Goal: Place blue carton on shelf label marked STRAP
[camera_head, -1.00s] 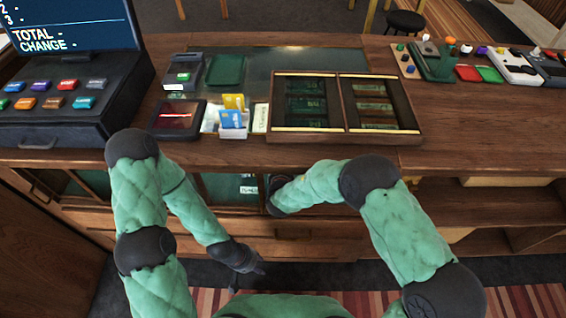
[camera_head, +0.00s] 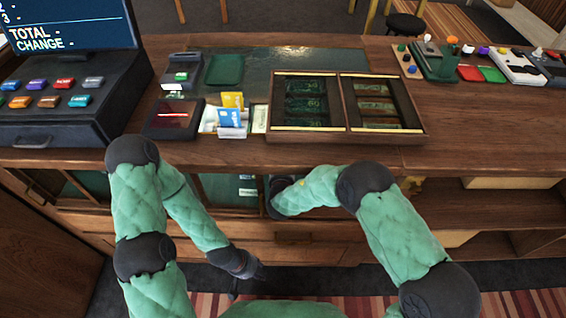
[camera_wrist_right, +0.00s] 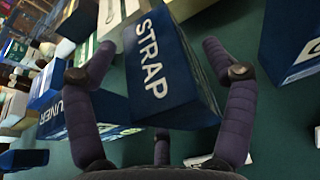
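A blue carton (camera_wrist_right: 165,65) with STRAP in white letters is in the right wrist view, tilted, between the fingers of my right gripper (camera_wrist_right: 160,48). The fingers are spread, with gaps visible beside the carton, so I see no firm grip. In the head view my right forearm reaches into the shelf (camera_head: 225,190) under the counter, and its gripper is hidden there. White shelf labels (camera_head: 248,192) show at the shelf front, too small to read. My left gripper (camera_head: 258,274) hangs low in front of the drawers; its fingers are too small and dark to judge.
The counter (camera_head: 340,160) overhangs the shelf. A cash tray (camera_head: 345,105) and card holder (camera_head: 230,118) sit on top.

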